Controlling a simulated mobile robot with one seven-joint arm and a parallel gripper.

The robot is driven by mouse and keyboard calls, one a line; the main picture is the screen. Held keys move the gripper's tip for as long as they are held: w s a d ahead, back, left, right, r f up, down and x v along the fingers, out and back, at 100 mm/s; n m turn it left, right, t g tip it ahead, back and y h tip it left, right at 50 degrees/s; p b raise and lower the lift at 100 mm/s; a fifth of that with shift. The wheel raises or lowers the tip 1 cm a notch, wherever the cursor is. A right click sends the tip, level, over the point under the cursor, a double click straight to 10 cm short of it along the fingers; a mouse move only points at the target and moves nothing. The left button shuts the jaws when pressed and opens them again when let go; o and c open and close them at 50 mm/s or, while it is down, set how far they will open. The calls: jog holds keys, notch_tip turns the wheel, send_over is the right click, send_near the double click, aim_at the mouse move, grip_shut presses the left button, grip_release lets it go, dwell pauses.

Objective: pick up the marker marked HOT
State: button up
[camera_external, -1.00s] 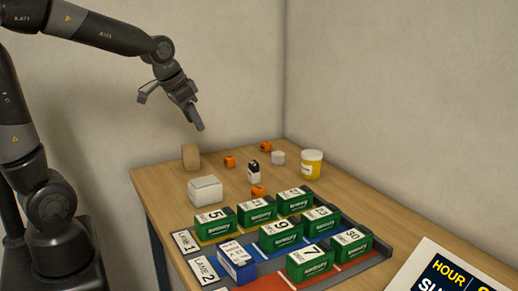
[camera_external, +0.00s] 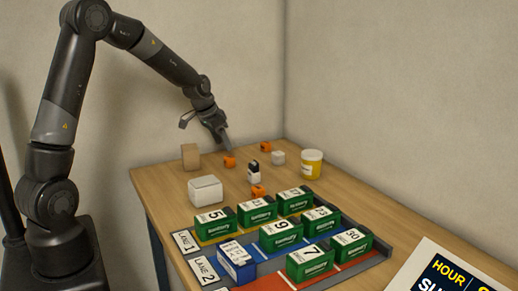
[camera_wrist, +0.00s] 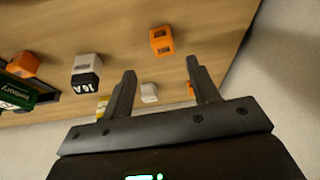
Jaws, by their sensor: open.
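Three small orange markers are on the wooden table. One (camera_external: 230,161) is just below my gripper (camera_external: 226,148) in the external view. One (camera_external: 266,146) is at the back, and one (camera_external: 258,191) is by the green boxes. The wrist view shows a near orange marker (camera_wrist: 161,40) with a dark label, another at the left (camera_wrist: 23,64), and part of one (camera_wrist: 191,88) behind a finger. No label is readable as HOT, so I cannot tell which marker bears it. My gripper (camera_wrist: 160,68) is open and empty, above the table and apart from the markers.
A black-and-white item (camera_external: 254,173), a small white block (camera_external: 278,157) and a yellow jar (camera_external: 312,165) stand nearby. A brown block (camera_external: 190,157) and white box (camera_external: 205,190) are to the left. Walls bound the back.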

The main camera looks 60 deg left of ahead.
aim_at(229, 157)
jog(key=x, duration=0.8)
jog(key=shift+a, duration=0.2)
jog(key=c, duration=1)
